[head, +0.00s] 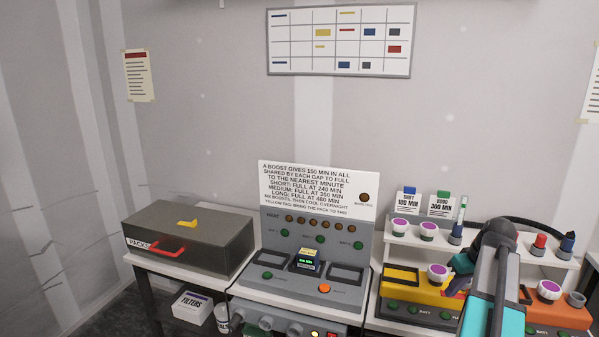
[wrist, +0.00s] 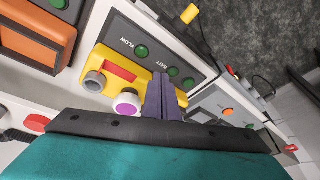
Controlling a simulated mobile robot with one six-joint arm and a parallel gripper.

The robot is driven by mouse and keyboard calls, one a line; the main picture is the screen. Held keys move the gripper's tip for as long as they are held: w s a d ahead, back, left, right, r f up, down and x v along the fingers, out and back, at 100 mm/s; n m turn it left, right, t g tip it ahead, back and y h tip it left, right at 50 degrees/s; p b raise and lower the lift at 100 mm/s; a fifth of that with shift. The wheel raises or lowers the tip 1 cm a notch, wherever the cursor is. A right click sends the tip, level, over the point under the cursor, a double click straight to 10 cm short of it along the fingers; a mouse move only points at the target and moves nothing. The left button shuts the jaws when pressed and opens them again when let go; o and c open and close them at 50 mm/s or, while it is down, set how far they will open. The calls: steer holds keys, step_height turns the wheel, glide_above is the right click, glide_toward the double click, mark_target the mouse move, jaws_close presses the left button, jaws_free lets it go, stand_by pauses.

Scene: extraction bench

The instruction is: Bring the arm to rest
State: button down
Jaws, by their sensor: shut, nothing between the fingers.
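My gripper (wrist: 162,82) shows in the wrist view as two dark purple fingers pressed together, with nothing between them. It is over the yellow unit (wrist: 115,62), beside a purple-topped white cap (wrist: 128,103). In the head view my arm comes in from the lower right with its teal link, and the gripper is mostly hidden behind it near the yellow unit (head: 400,297). I cannot tell whether the fingers touch the unit.
An orange unit (head: 560,316) stands right of my arm. A shelf (head: 405,240) behind holds several caps, cards and bottles. A grey charging console (head: 318,258) stands in the middle, with a dark PACKS case (head: 190,240) at left. The air above the console is clear.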

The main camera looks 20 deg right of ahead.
steer(key=w+a+f+g, duration=0.1)
steer(key=w+a+f, duration=0.4)
steer(key=a+f, duration=0.5)
steer(key=w+a+f+g, duration=0.1)
steer(key=w+a+f, duration=0.45)
steer(key=a, duration=0.95)
steer(key=s+a+f+g, duration=0.1)
steer(key=s+a+f, duration=0.1)
steer(key=a+f, duration=0.45)
steer(key=s+a+f+n, duration=0.1)
steer(key=s+a+f, duration=0.15)
steer(key=a, duration=0.65)
steer(key=s+a+f+g, duration=0.1)
steer(key=s+a+f, duration=0.1)
steer(key=a+f, duration=0.5)
steer(key=s+a+f+g+b, duration=0.1)
steer(key=s+f+g+b, duration=0.4)
steer(key=s+f, duration=2)
steer(key=f+b, duration=0.1)
steer(key=b, duration=0.4)
steer(key=shift+s+f+n+g, duration=0.3)
steer(key=shift+s+f, duration=0.05)
steer(key=shift+f, duration=0.05)
